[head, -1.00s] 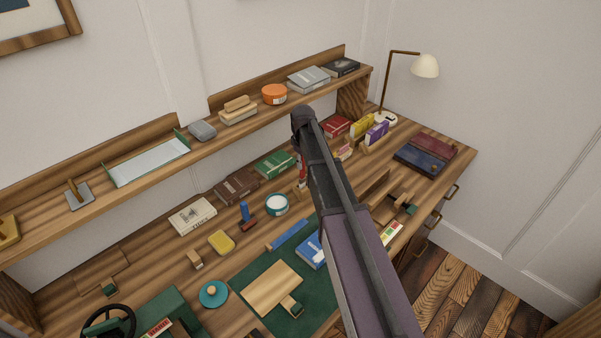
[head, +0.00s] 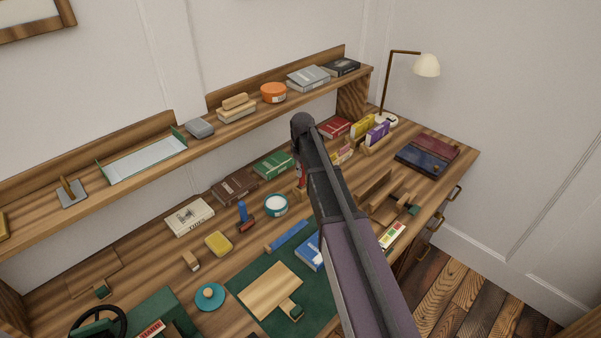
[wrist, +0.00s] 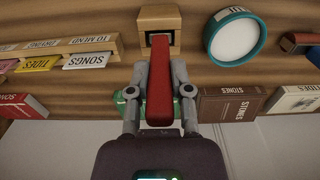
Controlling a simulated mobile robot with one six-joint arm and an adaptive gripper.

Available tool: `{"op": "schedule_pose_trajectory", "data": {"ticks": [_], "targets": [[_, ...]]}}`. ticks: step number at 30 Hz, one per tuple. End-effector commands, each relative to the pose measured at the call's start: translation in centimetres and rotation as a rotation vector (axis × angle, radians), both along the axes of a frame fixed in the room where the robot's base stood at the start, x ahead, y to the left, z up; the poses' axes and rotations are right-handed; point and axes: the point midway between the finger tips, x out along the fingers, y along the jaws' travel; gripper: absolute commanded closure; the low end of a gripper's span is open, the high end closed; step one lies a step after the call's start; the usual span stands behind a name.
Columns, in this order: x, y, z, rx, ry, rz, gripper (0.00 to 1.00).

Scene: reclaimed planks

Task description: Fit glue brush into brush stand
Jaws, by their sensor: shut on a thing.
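My gripper (wrist: 159,74) is shut on the red glue brush (wrist: 160,90), which runs between its two grey fingers in the wrist view. The brush's far end is at a wooden block with a dark opening, the brush stand (wrist: 172,18). I cannot tell whether that end is inside the opening or just in front of it. In the head view a bit of the red brush (head: 299,174) shows left of my arm. My arm hides the gripper there.
A round white-topped jar (head: 276,205) stands close beside the stand. A green book (head: 273,164) and a brown book (head: 236,186) lie behind. Card holders (head: 376,134) stand to the right. A shelf (head: 225,122) runs above the desk's back.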

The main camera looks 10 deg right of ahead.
Motion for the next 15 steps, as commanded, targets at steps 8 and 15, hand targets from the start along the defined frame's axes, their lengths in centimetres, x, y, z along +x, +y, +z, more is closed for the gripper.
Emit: {"op": "schedule_pose_trajectory", "data": {"ticks": [8,15], "targets": [[-0.01,0.04,-0.23,0.0,0.0,0.0,1.0],[-0.01,0.06,-0.24,0.0,0.0,0.001,0.38]]}}
